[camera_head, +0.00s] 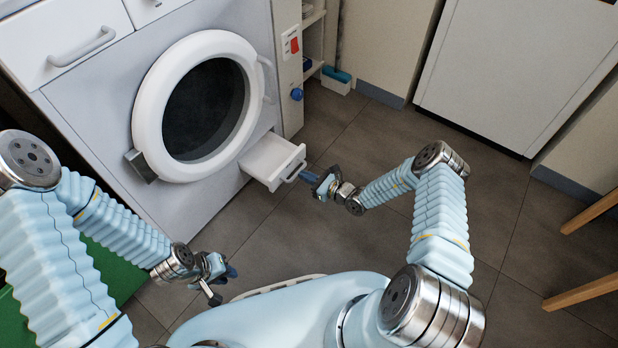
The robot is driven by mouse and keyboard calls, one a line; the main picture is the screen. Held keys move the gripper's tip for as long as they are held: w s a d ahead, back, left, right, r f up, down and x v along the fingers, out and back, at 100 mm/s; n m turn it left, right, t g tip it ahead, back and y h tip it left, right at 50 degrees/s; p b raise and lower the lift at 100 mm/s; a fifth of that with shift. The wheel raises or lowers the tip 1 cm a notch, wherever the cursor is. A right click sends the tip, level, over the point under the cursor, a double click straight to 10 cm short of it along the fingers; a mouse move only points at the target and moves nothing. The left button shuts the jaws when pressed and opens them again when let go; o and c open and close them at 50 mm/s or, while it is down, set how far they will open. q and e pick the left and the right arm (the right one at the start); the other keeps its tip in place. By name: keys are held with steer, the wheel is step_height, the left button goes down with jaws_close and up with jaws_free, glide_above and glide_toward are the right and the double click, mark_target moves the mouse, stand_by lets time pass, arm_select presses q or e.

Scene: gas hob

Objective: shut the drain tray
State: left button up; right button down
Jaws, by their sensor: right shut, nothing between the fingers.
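The drain tray (268,158) is a small white drawer at the lower right of the white washing machine (105,120). It is pulled out, with a handle on its front. My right gripper (308,177) is shut and empty, its fingertips close to the handle end of the tray's front. I cannot tell whether they touch it. My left gripper (228,272) is low at the left, well away from the tray. Its blue fingers are small and partly hidden, so its opening is unclear.
The machine's round door (148,115) is closed above the tray. A narrow shelf unit (313,40) stands to its right, with a white and blue container (336,79) on the floor beside it. Wooden legs (585,288) stand at the far right. The tiled floor between is clear.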

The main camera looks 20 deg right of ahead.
mark_target(273, 162)
steer(key=b+x, duration=0.2)
steer(key=x, duration=0.2)
steer(key=r+b+x, duration=0.1)
steer(key=b+x, duration=0.1)
steer(key=x, duration=0.3)
steer(key=r+b+x, duration=0.1)
steer(key=b+x, duration=0.1)
steer(key=x, duration=0.3)
steer(key=shift+w+a+r, duration=0.2)
steer(key=shift+w+a, duration=0.05)
steer(key=shift+w, duration=0.15)
steer(key=shift+w+a+r+b, duration=0.1)
steer(key=shift+w+r+b, duration=0.15)
steer(key=shift+r+b, duration=0.05)
steer(key=shift+a+r, duration=0.1)
